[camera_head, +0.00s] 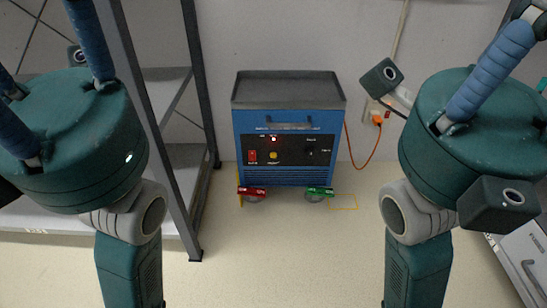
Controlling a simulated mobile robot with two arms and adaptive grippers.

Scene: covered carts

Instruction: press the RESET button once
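A blue cart (240,119) with a grey tray top stands against the wall. Its black front panel (292,151) carries a red switch (252,155), a round yellow button (273,156) and a lit red lamp (273,139). The labels are too small to read, so I cannot tell which control is RESET. My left gripper (65,110) is at the left and my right gripper (470,120) at the right, both between the camera and the cart. Each has a teal body and blue ribbed fingers running out of frame. Their fingertips are hidden; neither gripper touches the panel.
A grey metal shelf (165,90) stands left of the cart. An orange cable (366,163) runs to a wall socket. Red (251,191) and green (319,190) pedals sit at the casters. A light cabinet (520,262) is at lower right. The floor in front is clear.

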